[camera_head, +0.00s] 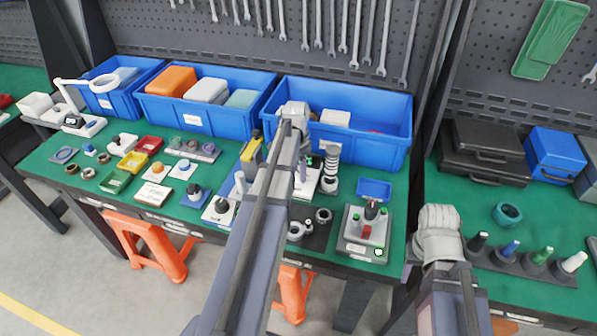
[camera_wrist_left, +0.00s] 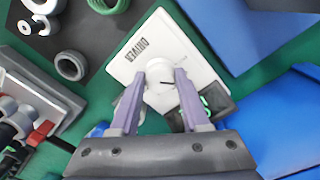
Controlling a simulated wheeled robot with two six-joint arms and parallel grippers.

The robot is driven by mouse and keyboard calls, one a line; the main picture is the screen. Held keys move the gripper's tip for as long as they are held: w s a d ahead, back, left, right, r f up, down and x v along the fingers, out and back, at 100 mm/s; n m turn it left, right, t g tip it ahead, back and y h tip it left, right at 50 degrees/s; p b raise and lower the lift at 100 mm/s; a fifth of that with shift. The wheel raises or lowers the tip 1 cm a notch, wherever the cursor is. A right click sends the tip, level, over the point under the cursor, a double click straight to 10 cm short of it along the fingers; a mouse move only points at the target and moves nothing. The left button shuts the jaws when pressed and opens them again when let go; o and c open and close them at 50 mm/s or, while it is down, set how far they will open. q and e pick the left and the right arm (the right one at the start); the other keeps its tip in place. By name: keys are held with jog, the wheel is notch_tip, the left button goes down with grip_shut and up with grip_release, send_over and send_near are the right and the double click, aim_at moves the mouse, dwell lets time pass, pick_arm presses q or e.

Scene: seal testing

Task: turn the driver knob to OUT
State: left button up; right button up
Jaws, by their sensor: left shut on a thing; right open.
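An OUT marking is not readable. In the head view the left gripper (camera_head: 300,172) points down at the white plate (camera_head: 311,183), and my arm covers part of that spot. My right arm stands at the lower right; its gripper fingers do not show.
A dark box with a green-lit display (camera_wrist_left: 217,105) sits beside the plate. Metal rings (camera_wrist_left: 70,66) lie on a dark mat. A grey device with a red part (camera_head: 366,233) stands to the right. Blue bins (camera_head: 392,142) line the back of the green bench.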

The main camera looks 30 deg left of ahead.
pick_arm(q)
grip_shut()
jog(key=n, duration=0.3)
jog(key=shift+d+n, duration=0.1)
jog(key=shift+n, duration=2.5)
jog(key=o, duration=0.7)
grip_release()
jog(key=shift+c, duration=0.2)
